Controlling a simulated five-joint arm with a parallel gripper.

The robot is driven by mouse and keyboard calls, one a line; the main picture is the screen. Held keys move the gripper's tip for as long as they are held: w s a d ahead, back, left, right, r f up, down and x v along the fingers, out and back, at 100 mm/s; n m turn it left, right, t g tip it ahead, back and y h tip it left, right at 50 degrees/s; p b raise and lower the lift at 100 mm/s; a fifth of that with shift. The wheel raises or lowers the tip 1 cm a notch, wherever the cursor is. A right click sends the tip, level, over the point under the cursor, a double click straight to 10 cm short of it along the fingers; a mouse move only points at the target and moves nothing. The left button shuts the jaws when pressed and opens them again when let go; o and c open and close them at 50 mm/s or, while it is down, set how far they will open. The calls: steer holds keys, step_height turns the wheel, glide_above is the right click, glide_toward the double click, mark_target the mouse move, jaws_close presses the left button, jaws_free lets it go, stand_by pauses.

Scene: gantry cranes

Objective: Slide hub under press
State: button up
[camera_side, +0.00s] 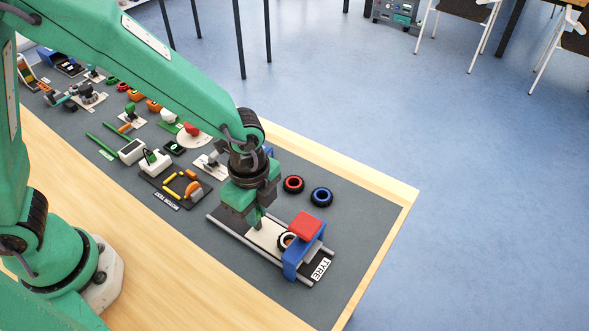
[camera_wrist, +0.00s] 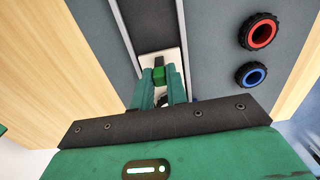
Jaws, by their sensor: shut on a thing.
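The press (camera_side: 291,262) is a blue arch with a red block (camera_side: 306,225) on top, standing across a railed track at the bench's near right end. A pale hub (camera_side: 285,241) with a dark edge shows at the arch's left opening, partly hidden by the arch. It rests on a white slide plate (camera_side: 265,232) between the rails. My gripper (camera_side: 256,217) is low over this plate, left of the press, pointing down. In the wrist view my gripper (camera_wrist: 162,84) is shut on a green handle (camera_wrist: 159,73) above the white plate. The hub is mostly hidden there.
A red-centred tyre (camera_side: 293,184) and a blue-centred tyre (camera_side: 321,196) lie on the grey mat behind the track. A TYRE label (camera_side: 320,268) sits at the track's right end. Several other parts and stations fill the mat to the left. The mat right of the press is clear.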

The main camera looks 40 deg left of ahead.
steer(key=shift+d, duration=1.6)
steer(key=o, duration=0.8)
steer(key=shift+o, duration=0.2)
step_height(320, 180, up, 7)
steer(key=shift+a, duration=0.1)
steer(key=a+r+n+t, duration=0.2)
steer(key=a+r+n, duration=0.65)
steer(key=a, duration=0.35)
steer(key=s+a+r+n+t, duration=0.3)
steer(key=s+a+r+n, duration=0.2)
steer(key=s+a+n, duration=0.2)
steer(key=a+n, duration=0.2)
steer(key=a, duration=0.2)
steer(key=shift+s+a+t, duration=0.3)
steer(key=shift+a, duration=0.05)
